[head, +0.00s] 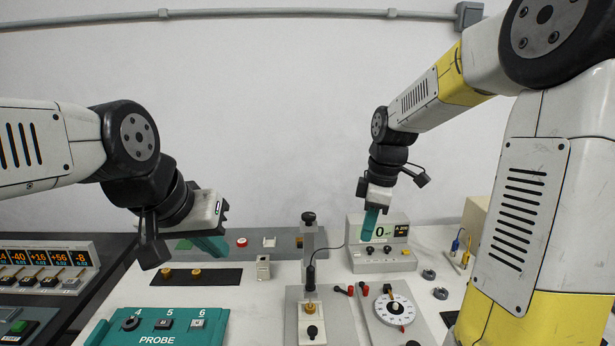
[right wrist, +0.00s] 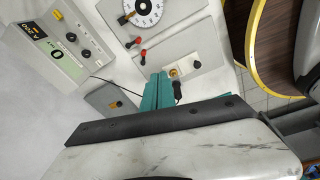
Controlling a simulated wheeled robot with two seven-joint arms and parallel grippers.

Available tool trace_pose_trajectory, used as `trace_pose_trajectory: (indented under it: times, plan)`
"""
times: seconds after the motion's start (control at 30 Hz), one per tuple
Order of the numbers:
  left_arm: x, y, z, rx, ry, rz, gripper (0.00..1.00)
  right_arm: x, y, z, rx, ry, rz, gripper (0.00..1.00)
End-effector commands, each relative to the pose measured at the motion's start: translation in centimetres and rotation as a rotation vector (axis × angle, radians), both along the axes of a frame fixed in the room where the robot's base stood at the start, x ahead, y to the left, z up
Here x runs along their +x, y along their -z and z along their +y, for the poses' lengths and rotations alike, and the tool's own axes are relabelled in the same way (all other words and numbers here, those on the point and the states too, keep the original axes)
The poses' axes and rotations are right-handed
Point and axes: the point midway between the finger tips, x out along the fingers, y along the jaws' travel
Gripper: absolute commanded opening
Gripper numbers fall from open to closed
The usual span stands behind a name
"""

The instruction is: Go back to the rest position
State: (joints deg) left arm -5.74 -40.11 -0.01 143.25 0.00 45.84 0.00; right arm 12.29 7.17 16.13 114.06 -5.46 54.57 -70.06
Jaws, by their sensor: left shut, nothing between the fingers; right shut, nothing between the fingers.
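My left gripper (head: 212,246) shows in the head view left of centre, with its teal fingers together and nothing between them. It hangs above the back of the bench, over the area near a black strip with brass knobs (head: 195,276). My right gripper (head: 369,226) is right of centre, in front of a grey meter box (head: 357,262) with a "0" display. Its teal fingers are together and empty, pointing down. In the right wrist view the closed fingers (right wrist: 157,92) show above the bench, near a plate with a brass fitting and black knob (right wrist: 197,66).
A teal PROBE panel (head: 160,324) lies at the front left. A row of orange number displays (head: 45,258) stands at the far left. A dial plate (head: 396,308) and a post with a cable (head: 310,285) stand at the centre right. Bare white bench (head: 245,300) lies between.

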Motion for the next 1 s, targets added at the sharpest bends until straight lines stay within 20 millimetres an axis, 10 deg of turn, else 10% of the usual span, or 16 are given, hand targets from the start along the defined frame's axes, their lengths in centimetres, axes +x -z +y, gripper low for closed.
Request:
trace_pose_trajectory:
  times: [0.2,0.5,1.0]
  plan:
    - [0.0,0.0,0.0,0.0,0.0,0.0,0.0,-6.9,-5.5,0.1,0.057,0.475,-0.126,0.0]
    - [0.0,0.0,0.0,0.0,0.0,0.0,0.0,-15.1,-8.0,0.2,0.33,1.042,-0.206,0.0]
    - [0.0,0.0,0.0,0.0,0.0,0.0,0.0,-17.5,-7.9,0.4,0.459,1.222,-0.193,0.0]
